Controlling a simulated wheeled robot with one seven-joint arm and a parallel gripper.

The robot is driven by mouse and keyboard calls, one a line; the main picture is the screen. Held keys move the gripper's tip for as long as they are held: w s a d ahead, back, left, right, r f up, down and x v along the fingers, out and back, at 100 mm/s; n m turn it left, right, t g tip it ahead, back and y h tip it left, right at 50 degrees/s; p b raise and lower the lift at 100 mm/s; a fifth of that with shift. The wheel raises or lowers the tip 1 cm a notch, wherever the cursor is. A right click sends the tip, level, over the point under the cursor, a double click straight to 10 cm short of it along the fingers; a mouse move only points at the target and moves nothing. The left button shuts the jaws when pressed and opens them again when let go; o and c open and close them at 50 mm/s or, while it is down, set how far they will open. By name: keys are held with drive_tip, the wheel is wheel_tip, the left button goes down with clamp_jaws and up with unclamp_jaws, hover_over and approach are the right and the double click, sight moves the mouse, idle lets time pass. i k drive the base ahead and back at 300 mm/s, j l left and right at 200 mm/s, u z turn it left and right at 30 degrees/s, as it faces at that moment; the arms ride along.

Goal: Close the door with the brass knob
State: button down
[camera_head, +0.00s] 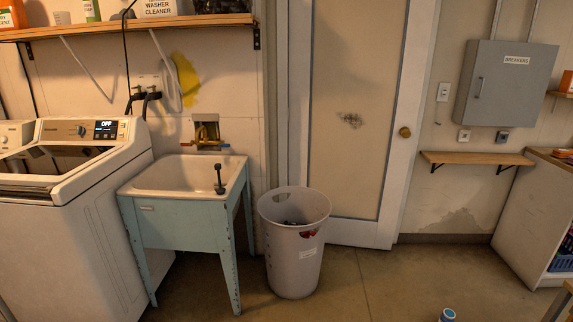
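The pale door (357,165) with the brass knob (405,132) stands in the back wall, right of the middle. It has a white border around a beige panel with a dark scuffed patch. The knob is near its right edge. The door's lower edge shows just above the concrete floor, and its lower left corner is hidden behind a laundry bin. I cannot tell from this view how far the door stands from its frame. My gripper is not in view.
The grey bin (295,260) stands before the door's lower left. A utility sink (190,185) and washer (75,200) are left. A wooden wall shelf (476,158) under a breaker box (507,85) is right. A blue-and-white object (447,315) shows at the bottom edge.

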sight(357, 68)
drive_tip(key=i+z, duration=0.1)
drive_tip(key=i, duration=0.85)
drive_tip(key=i+j+z, duration=0.1)
drive_tip(key=i, duration=0.85)
drive_tip(key=i+l+z, duration=0.1)
drive_tip(key=i+z, duration=0.3)
drive_tip(key=i, duration=0.45)
drive_tip(key=i+j+z, duration=0.15)
drive_tip(key=i+z, duration=0.2)
drive_tip(key=i, duration=0.45)
drive_tip(key=i+l, duration=0.2)
drive_tip(key=i, duration=0.35)
